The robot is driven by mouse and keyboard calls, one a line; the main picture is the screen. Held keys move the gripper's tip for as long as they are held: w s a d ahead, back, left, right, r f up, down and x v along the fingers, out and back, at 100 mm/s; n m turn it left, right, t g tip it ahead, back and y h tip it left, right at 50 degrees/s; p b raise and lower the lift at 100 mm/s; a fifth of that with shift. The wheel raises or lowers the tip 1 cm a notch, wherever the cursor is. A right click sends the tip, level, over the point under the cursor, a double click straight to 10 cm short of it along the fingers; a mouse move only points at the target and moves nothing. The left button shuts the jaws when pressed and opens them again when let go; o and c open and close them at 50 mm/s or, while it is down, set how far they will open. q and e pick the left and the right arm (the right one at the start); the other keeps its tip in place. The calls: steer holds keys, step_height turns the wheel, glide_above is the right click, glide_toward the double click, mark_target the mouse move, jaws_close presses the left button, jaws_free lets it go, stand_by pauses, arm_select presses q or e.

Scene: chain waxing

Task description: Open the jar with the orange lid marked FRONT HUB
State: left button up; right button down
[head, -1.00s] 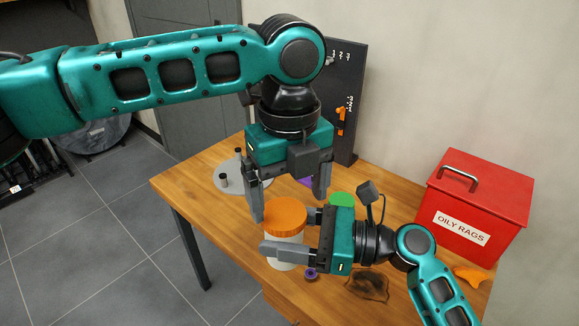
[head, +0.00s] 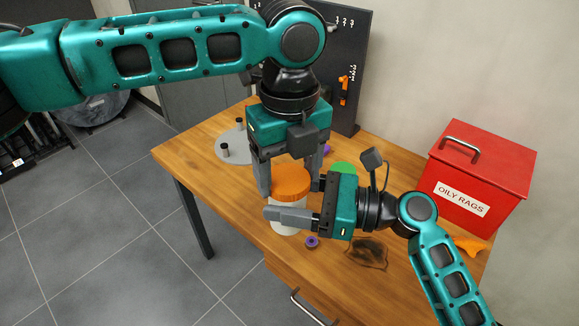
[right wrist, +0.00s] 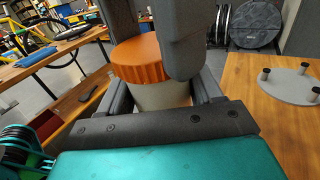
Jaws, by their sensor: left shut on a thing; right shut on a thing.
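The jar (head: 287,221) is pale, stands upright on the wooden table and has a ribbed orange lid (head: 291,186). I cannot read any FRONT HUB marking. My left gripper (head: 290,178) reaches down from above and is shut on the lid, one finger on each side. My right gripper (head: 294,203) comes in from the right and is shut around the jar body just below the lid. In the right wrist view the lid (right wrist: 138,60) sits level on the jar (right wrist: 160,96), partly hidden by the left gripper's dark fingers.
A green lid (head: 343,169) lies behind my right gripper. A red OILY RAGS box (head: 480,170) stands right, a grey plate with pegs (head: 232,150) left, a black pegboard (head: 346,55) behind.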

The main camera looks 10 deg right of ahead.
arm_select(q)
steer(key=shift+d+r, duration=0.15)
steer(key=shift+d, duration=0.2)
steer(key=shift+c, duration=0.9)
arm_select(e)
steer(key=shift+s+a+r, duration=0.1)
steer(key=shift+s+a, duration=0.2)
steer(key=shift+a, duration=0.05)
arm_select(q)
steer(key=n, duration=0.4)
steer(key=shift+w+n, duration=0.1)
steer(key=shift+n, duration=0.3)
steer(key=n, duration=0.3)
steer(key=shift+w+n, duration=0.1)
steer(key=shift+n, duration=0.2)
steer(key=n, duration=0.4)
steer(key=shift+w, duration=0.1)
steer(key=n, duration=0.5)
steer(key=shift+w+a+n, duration=0.1)
steer(key=shift+a+n, duration=0.1)
steer(key=shift+n, duration=0.1)
steer(key=n, duration=0.4)
steer(key=shift+a, duration=0.1)
steer(key=n, duration=0.3)
steer(key=shift+w+a+n, duration=0.1)
steer(key=shift+a+n, duration=0.05)
steer(key=shift+n, duration=0.15)
